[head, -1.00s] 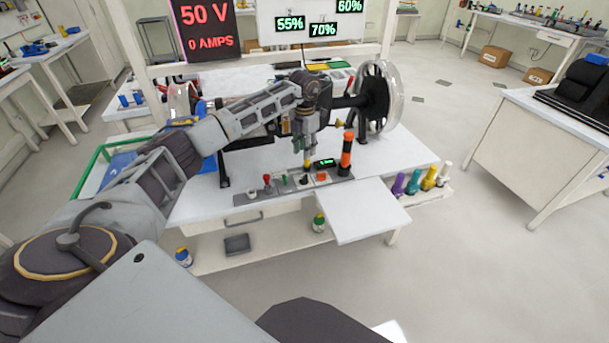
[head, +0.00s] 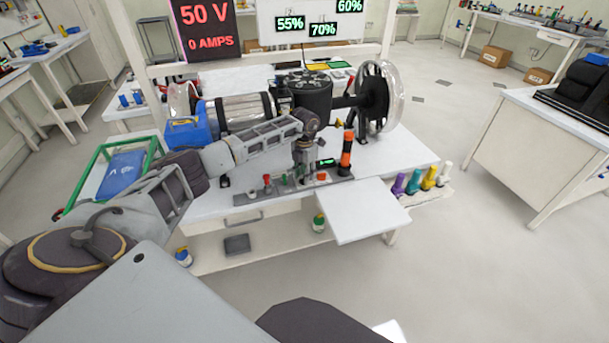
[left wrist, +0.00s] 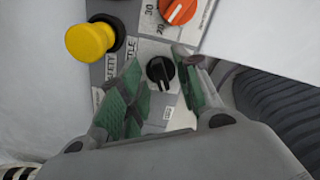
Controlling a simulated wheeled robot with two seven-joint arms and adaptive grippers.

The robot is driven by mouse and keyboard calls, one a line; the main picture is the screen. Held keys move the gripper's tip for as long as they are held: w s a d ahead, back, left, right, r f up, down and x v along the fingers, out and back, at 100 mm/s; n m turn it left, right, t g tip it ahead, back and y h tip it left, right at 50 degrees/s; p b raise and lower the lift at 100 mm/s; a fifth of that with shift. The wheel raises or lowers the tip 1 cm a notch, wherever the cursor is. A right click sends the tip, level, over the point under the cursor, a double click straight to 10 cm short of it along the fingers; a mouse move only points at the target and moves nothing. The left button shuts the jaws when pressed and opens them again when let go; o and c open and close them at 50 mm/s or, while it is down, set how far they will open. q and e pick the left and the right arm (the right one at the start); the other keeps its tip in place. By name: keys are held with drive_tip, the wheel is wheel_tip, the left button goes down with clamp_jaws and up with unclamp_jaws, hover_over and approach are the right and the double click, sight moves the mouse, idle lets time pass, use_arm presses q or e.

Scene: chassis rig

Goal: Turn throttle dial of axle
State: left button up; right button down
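The control panel (head: 260,197) lies along the front of the central workbench. In the left wrist view, a black dial (left wrist: 160,72) with a light pointer mark sits beside a partly hidden label ending in "TLE". My left gripper (left wrist: 163,66) has its green-padded fingers apart, one on each side of this dial. I cannot tell whether they touch it. In the head view, the left gripper (head: 304,172) points down over the panel and hides the dial. The axle rig stands behind, with a black motor (head: 311,95) and a clear-rimmed wheel (head: 392,90). My right gripper is out of view.
An orange dial (left wrist: 178,10) and a yellow knob (left wrist: 88,42) sit close to the black dial. An orange-and-black post (head: 346,153) stands at the panel's right end. A white side shelf (head: 355,210) is bare. A screen (head: 207,28) reads 50 V, 0 AMPS.

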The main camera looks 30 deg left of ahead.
use_arm(q)
drive_tip(key=shift+f, duration=0.3)
clamp_jaws()
drive_tip(key=shift+m, duration=0.3)
